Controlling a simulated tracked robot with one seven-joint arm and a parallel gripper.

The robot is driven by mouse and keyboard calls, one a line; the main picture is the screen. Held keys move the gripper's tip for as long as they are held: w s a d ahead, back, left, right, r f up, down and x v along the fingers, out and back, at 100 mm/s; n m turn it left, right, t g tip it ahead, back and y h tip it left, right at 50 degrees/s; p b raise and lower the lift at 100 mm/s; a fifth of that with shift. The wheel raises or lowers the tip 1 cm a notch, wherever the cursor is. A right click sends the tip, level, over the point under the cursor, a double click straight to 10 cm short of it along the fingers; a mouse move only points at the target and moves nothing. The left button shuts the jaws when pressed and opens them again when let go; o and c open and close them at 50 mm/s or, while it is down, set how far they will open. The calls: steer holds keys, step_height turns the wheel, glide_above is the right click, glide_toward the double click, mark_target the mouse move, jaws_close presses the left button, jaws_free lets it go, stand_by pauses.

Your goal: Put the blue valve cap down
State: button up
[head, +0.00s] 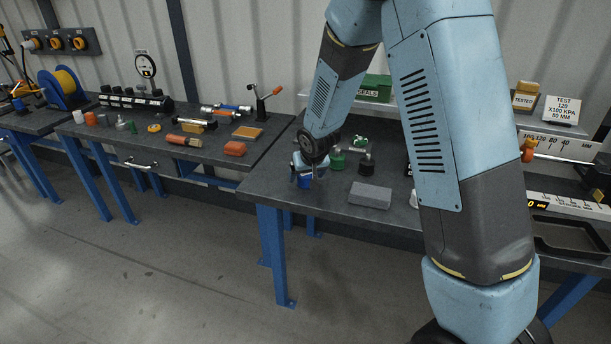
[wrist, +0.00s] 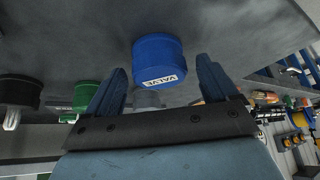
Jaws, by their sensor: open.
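The blue valve cap (wrist: 158,60), with a white label reading VALVE, shows in the wrist view between and just beyond the two fingertips. In the head view the blue cap (head: 304,181) is at the left front edge of the near workbench, under my gripper (head: 303,172). My gripper (wrist: 160,85) is open in the wrist view, with a finger on each side of the cap and a visible gap to each. The cap appears to stand on the grey bench top; its underside contact is hard to see.
A green cap (head: 338,159) and a dark cap (head: 366,163) stand just right of my gripper. A grey block (head: 370,195) lies in front of them. A black tray (head: 570,236) is at the far right. The left workbench (head: 85,130) holds several fittings, across a gap.

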steer(key=v, duration=1.1)
steer(key=s+d+r+m, duration=0.2)
steer(key=s+d+r, duration=1)
steer(key=d+r, duration=0.2)
steer(key=s+d+r, duration=0.2)
steer(key=s, duration=0.6)
steer(key=s+d+r+h, duration=0.1)
steer(key=s+d+r, duration=0.1)
steer(key=s, duration=0.6)
steer(key=shift+s+d+r+m, duration=0.2)
steer(key=shift+d+r+m, duration=0.15)
steer(key=shift+d, duration=0.35)
steer(key=shift+d, duration=0.1)
